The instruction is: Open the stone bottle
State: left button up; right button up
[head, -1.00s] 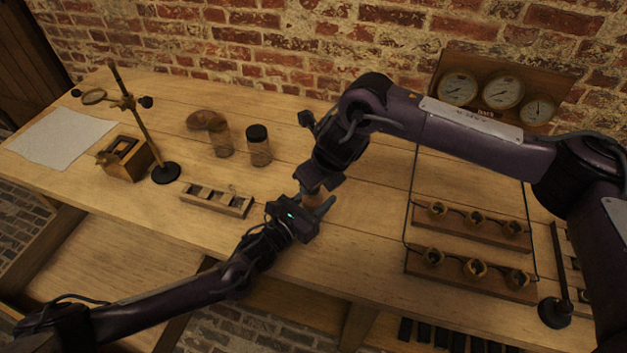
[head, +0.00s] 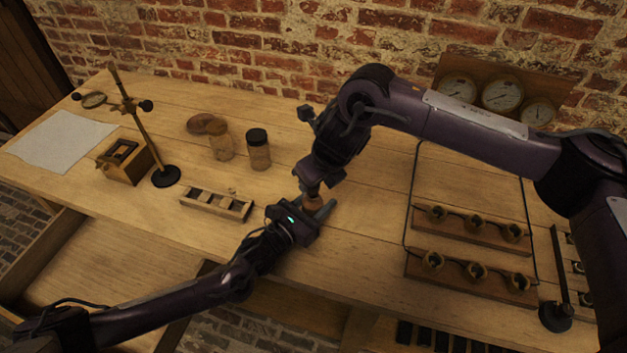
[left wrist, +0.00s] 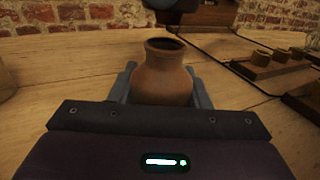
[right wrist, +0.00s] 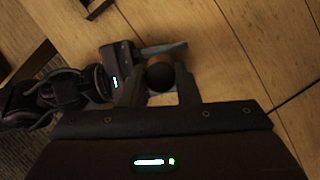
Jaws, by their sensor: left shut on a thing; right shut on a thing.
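The stone bottle (left wrist: 163,80) is a brown, round-bellied clay vessel. In the left wrist view it stands upright between the fingers of my left gripper (left wrist: 165,92), which is shut on it. Its mouth shows dark and uncovered. In the head view the bottle (head: 313,203) is small and partly hidden by both grippers. My right gripper (right wrist: 160,85) is just above it, shut on a dark, round stopper (right wrist: 159,76). In the right wrist view the stopper covers part of the bottle (right wrist: 184,82) below.
A slotted wooden block (head: 216,203), two jars (head: 258,152) and a magnifier stand (head: 166,176) are to the left on the table. A wire-framed rack of sockets (head: 470,225) is to the right. The table behind the grippers is mostly clear.

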jog(key=shift+r, duration=0.1)
jog(key=shift+r, duration=2)
pick_arm(q)
jog(key=o, duration=1.5)
jog(key=shift+c, duration=0.2)
